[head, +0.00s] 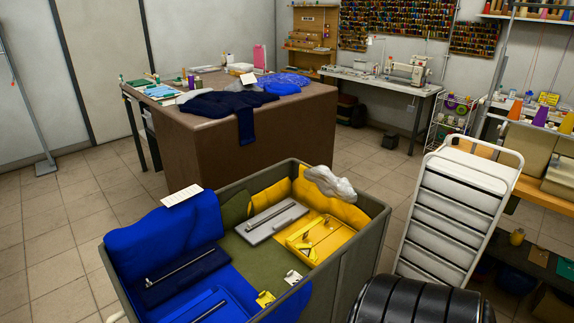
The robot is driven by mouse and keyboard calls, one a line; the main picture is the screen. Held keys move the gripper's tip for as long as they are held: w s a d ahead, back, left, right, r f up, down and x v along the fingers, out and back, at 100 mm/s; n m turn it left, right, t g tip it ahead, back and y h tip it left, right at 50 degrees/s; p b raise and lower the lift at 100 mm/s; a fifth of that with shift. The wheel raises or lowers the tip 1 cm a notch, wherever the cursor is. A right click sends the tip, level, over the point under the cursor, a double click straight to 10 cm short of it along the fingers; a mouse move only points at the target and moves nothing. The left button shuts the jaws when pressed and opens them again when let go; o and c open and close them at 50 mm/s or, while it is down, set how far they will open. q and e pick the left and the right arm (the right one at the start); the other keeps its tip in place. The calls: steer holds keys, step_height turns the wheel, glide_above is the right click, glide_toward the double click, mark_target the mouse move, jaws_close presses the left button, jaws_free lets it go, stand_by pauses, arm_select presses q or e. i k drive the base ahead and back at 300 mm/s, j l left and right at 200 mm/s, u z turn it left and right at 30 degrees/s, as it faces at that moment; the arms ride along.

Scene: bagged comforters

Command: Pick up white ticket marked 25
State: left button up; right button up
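Several small tickets show, but no number on them is legible, so I cannot tell which is marked 25. A white ticket (181,196) lies on top of the blue comforter (165,235) at the left rim of the grey bin (362,245). A smaller white ticket (293,277) lies inside the bin near its front wall, beside a yellow ticket (265,299). Another white card (248,78) is on the brown table (255,150) at the back. Neither of my grippers is in view.
The bin also holds olive and yellow fabric, a grey tray (272,222) and a yellow tray (318,238). A crumpled clear bag (330,184) sits on its back rim. A white slatted rack (455,210) and a black ribbed object (418,301) stand right.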

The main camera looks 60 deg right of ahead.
mark_target(292, 277)
steer(key=i+z, duration=0.1)
steer(key=z, duration=1.85)
